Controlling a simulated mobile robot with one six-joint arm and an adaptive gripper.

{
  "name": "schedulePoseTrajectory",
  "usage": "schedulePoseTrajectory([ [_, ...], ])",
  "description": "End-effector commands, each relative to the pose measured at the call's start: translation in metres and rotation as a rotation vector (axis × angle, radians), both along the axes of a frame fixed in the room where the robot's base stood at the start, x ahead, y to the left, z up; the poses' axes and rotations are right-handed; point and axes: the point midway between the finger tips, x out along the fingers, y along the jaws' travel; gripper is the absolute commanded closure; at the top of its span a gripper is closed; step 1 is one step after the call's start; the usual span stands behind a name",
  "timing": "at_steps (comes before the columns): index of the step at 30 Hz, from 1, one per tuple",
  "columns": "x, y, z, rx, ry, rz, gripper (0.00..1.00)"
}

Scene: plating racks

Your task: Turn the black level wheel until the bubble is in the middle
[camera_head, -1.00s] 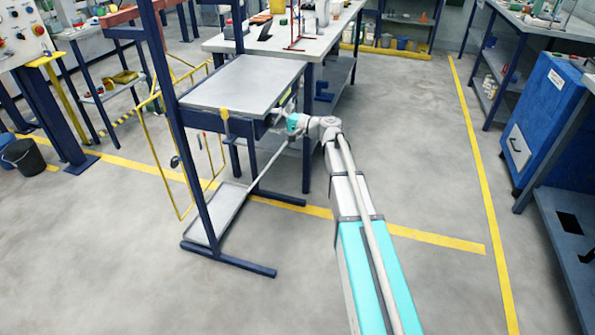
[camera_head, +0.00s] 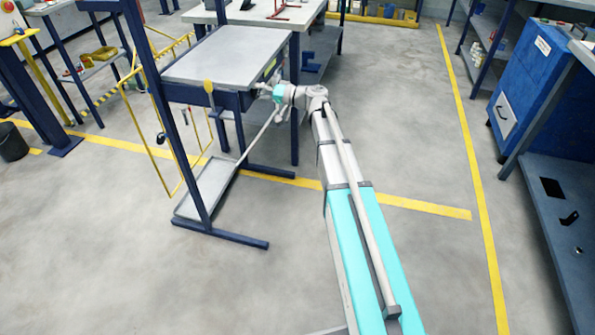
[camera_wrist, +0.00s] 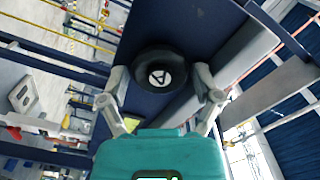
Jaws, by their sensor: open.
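The black level wheel (camera_wrist: 160,77) shows in the wrist view, round and dark with a white mark at its centre. It sits against the dark blue frame of the grey-topped stand (camera_head: 230,55). My gripper (camera_wrist: 161,84) is open, with one finger on each side of the wheel; I cannot tell whether they touch it. In the head view my gripper (camera_head: 264,90) is at the stand's right side, just below the top, and the wheel cannot be made out. A small yellow-green patch (camera_wrist: 131,123) shows beside the left finger. No bubble can be made out.
A yellow-handled tool (camera_head: 209,88) hangs at the stand's front edge. A low grey shelf (camera_head: 205,188) lies at its foot. A workbench (camera_head: 260,14) stands behind, and a blue cabinet (camera_head: 530,80) stands at the right. The floor between is clear.

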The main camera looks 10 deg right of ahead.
Motion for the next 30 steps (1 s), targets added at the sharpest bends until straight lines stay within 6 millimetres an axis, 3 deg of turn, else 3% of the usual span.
schedulePoseTrajectory([
  [12,0.0,0.0,0.0,-0.135,-0.236,0.0,0.18],
  [30,-0.044,-0.076,0.0,-0.131,-0.228,-0.001,0.18],
])
